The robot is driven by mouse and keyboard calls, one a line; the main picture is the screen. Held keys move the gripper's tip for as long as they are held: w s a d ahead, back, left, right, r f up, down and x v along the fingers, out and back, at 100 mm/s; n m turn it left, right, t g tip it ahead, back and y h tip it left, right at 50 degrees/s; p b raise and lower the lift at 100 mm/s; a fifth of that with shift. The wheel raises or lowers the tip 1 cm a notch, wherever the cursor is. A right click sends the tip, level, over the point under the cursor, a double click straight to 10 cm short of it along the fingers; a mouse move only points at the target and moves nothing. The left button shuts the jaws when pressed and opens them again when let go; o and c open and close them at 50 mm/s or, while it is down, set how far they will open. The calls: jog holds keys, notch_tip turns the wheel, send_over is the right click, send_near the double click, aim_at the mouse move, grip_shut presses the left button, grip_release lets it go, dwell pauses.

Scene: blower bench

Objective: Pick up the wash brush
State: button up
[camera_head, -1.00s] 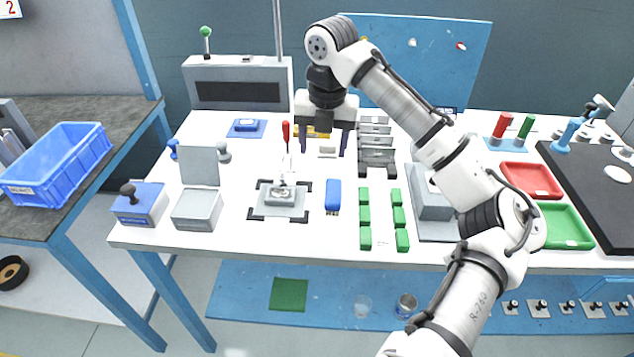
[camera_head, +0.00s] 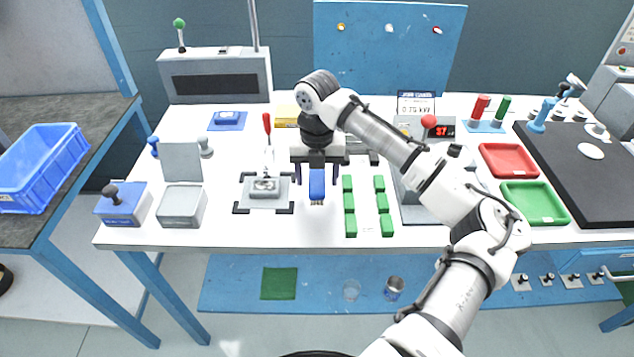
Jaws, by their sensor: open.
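The wash brush appears to be the blue block-shaped piece with a pale bristle-like end (camera_head: 317,186) on the white bench, right of the grey fixture. My gripper (camera_head: 316,178) is over it, pointing down, with its two dark fingers apart on the left and right of the blue body. The jaws are open and the brush shows between them. The gripper's body hides the brush's far end. I cannot tell whether the fingers touch it or how high they are above the bench.
A grey fixture (camera_head: 265,188) with a red-handled clamp (camera_head: 267,124) stands close on the left. Several green blocks (camera_head: 350,205) stand in two rows close on the right. The white bench (camera_head: 320,226) is bare in front of the brush.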

aim_at(317, 180)
jog(key=shift+f, duration=1.05)
jog(key=c, duration=1.1)
jog(key=shift+r, duration=0.1)
notch_tip(317, 180, up, 20)
jog(key=shift+f+b, duration=0.1)
jog(key=shift+b, duration=0.35)
